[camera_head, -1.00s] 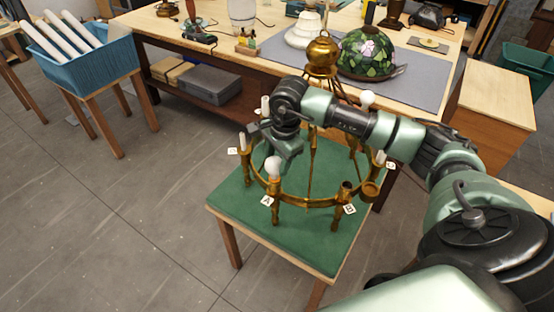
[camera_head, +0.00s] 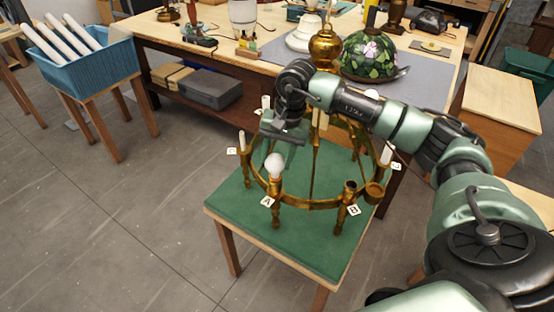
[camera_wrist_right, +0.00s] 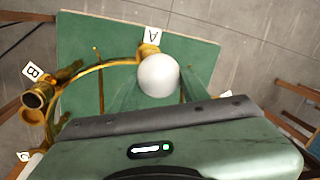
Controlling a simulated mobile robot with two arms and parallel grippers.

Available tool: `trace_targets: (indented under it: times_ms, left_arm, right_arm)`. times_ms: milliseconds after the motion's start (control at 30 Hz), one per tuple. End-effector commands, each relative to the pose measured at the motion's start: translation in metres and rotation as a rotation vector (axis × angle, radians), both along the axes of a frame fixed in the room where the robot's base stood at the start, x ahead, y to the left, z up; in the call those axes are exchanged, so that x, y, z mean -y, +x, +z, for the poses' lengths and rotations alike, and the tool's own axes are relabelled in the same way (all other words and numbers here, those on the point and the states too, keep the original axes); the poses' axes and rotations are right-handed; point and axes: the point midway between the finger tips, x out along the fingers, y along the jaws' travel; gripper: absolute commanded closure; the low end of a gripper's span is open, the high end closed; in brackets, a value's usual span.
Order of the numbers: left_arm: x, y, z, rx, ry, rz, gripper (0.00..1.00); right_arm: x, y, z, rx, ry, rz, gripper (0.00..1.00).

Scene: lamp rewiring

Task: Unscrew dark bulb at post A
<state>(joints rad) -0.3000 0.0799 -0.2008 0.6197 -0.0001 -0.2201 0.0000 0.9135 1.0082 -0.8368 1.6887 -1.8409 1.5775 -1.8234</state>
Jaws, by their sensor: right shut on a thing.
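The bulb at post A (camera_head: 275,166) has a round white globe and sits upright at the top of the brass post A (camera_head: 276,190) on the chandelier ring's near side. I see no glow from it. My right gripper (camera_wrist_right: 160,88) comes from above and behind; its green fingers lie either side of the bulb (camera_wrist_right: 158,73), shut on it. In the right wrist view the globe covers most of its brass holder, with the A label (camera_wrist_right: 151,36) beyond. Whether the bulb's base is still in the socket is hidden. My left gripper is out of view.
The brass chandelier ring (camera_head: 312,205) stands on a green-topped table (camera_head: 240,225). Post B (camera_head: 350,190) has an open, empty cup. White candle-like sleeves stand on other posts. The workbench behind holds a stained-glass shade (camera_head: 370,56). A blue bin (camera_head: 95,70) with white tubes stands left.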

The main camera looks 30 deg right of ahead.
Motion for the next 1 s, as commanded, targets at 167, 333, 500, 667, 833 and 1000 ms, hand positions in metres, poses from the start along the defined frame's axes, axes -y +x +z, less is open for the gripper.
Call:
trace_targets:
  times_ms: [167,333,500,667,833,1000]
  left_arm:
    - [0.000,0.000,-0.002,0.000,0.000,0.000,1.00]
    - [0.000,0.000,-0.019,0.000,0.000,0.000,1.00]
    - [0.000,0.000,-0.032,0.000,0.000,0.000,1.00]
    - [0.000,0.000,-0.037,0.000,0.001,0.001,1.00]
    - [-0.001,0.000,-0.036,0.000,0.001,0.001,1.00]
    - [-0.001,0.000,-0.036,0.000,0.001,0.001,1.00]
  right_arm:
    - [0.000,0.001,-0.001,0.002,0.000,0.019,0.90]
    - [-0.001,0.003,-0.003,0.004,-0.001,0.234,0.90]
    - [-0.003,0.004,-0.003,0.003,0.001,0.505,0.90]
    - [-0.003,0.004,0.000,0.002,0.000,0.671,0.90]
    - [-0.003,0.004,0.001,0.002,0.000,0.701,0.90]
    - [-0.003,0.004,0.001,0.002,0.000,0.699,0.38]
